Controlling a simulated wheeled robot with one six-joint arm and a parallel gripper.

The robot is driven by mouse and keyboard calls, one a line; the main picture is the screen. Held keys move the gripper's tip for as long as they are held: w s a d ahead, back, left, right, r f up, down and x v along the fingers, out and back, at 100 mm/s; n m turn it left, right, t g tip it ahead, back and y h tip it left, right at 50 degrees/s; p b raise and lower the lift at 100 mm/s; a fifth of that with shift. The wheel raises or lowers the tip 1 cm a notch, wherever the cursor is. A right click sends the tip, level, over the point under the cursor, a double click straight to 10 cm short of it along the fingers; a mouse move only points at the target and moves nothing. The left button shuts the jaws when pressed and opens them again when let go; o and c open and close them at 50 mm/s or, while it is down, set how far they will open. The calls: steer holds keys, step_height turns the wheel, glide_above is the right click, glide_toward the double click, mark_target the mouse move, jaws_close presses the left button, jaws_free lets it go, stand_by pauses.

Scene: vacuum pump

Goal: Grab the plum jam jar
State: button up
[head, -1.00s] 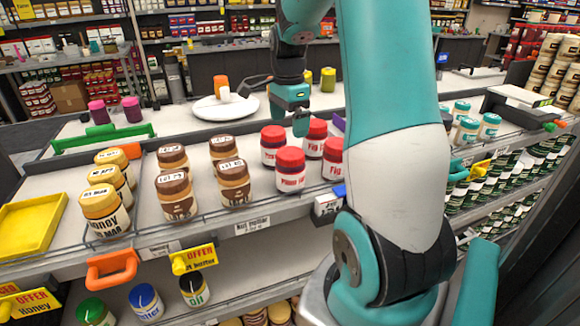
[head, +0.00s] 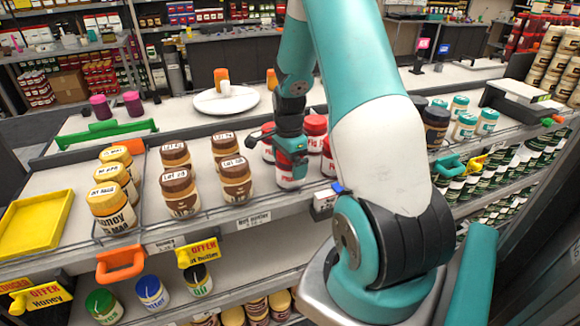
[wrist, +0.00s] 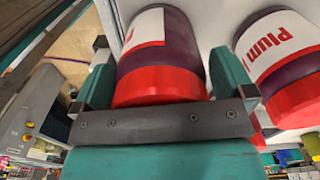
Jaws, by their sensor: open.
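Plum jam jars have red lids, dark purple bodies and white labels with red lettering. In the head view, one jar (head: 291,181) stands at the shelf front, its top largely hidden by my gripper (head: 290,153). In the wrist view, a red-lidded purple jar (wrist: 160,58) sits between the two open fingers of my gripper (wrist: 163,62), its label mostly turned away. I cannot tell whether the fingers touch it. A second jar (wrist: 285,60) stands just right of the right finger, its label reading "Plum".
More red-lidded jars (head: 315,126) stand close behind and to the right. Brown-lidded jars (head: 235,180) stand to the left, with honey jars (head: 112,208) beyond. A low wire rail edges the shelf front. A round white tray (head: 226,100) lies behind.

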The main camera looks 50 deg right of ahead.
steer(key=c, duration=0.9)
steer(key=shift+c, duration=0.7)
steer(key=shift+r, duration=0.15)
